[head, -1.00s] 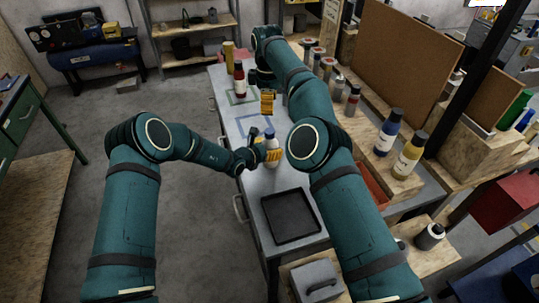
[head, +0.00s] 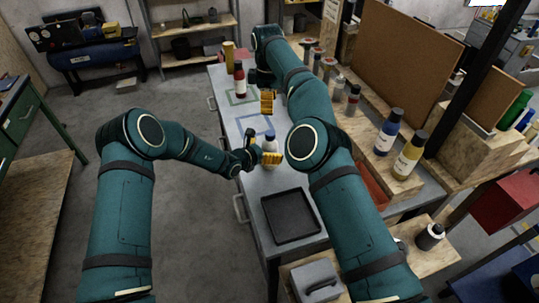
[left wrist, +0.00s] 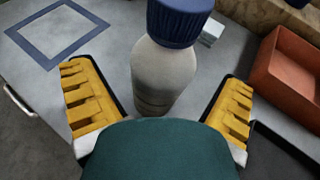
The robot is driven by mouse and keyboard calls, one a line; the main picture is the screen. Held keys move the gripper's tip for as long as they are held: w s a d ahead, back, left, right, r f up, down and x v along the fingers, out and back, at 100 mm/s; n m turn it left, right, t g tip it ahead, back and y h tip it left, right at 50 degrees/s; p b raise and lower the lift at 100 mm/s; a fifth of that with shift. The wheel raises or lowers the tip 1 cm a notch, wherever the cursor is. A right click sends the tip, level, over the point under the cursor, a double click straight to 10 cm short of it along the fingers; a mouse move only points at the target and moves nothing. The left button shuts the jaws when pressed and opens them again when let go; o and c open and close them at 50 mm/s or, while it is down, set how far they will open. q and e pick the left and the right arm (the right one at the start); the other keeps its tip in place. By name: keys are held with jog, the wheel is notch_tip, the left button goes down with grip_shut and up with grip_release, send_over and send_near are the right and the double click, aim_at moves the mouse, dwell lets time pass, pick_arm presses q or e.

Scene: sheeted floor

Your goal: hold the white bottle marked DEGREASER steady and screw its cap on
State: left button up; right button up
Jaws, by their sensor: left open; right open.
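The white bottle (head: 270,146) stands upright on the grey bench, with a dark blue cap (left wrist: 178,22) on its top. In the left wrist view the pale bottle body (left wrist: 162,75) stands between the two yellow finger pads, with a gap on each side. Its marking is not readable, and I cannot tell how tightly the cap sits. My left gripper (head: 262,157) is open around the lower part of the bottle. My right gripper (head: 267,102) is open and empty, above the bench and farther back than the bottle.
A black tray (head: 291,217) lies in front of the bottle. A reddish bin (left wrist: 288,72) is right of the bottle. Blue and green outlines mark the bench.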

pick_arm(q)
jog(key=v, duration=1)
jog(key=shift+s, duration=0.15)
jog(key=shift+a+r, duration=0.1)
